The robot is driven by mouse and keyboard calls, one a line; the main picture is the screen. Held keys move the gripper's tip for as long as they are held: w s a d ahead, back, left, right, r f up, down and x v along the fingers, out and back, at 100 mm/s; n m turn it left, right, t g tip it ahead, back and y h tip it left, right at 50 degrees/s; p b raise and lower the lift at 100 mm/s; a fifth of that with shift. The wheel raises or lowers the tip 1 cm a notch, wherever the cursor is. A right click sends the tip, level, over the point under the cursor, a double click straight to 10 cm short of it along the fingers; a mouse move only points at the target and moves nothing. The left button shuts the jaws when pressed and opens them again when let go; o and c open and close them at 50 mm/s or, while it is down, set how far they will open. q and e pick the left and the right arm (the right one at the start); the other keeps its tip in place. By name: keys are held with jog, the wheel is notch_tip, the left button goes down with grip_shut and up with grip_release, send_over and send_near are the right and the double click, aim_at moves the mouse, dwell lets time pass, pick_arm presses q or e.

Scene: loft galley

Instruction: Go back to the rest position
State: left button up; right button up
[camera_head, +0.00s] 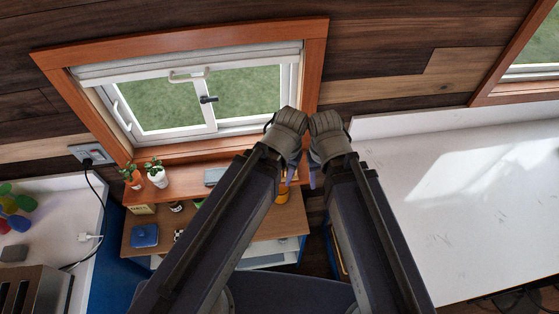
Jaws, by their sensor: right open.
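Both of my arms reach up the middle of the camera_head view, with their wrists bent side by side below the window. My right gripper (313,178) shows as a small purplish-grey finger beside the right arm. It is open, with nothing seen in it. My left gripper is mostly hidden behind the left arm. Only a small purplish part shows beside that arm, and its jaws cannot be made out.
A wooden shelf unit (255,228) with two potted plants (156,174), a blue box (145,236) and small items stands below the window (200,100). A white counter (470,200) lies right, mostly clear. A toaster (35,290) stands on the left counter.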

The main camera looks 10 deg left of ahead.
notch_tip(320, 180, down, 24)
jog(key=b, duration=2.4)
jog(key=shift+f+n, duration=0.25)
jog(key=shift+n, duration=0.05)
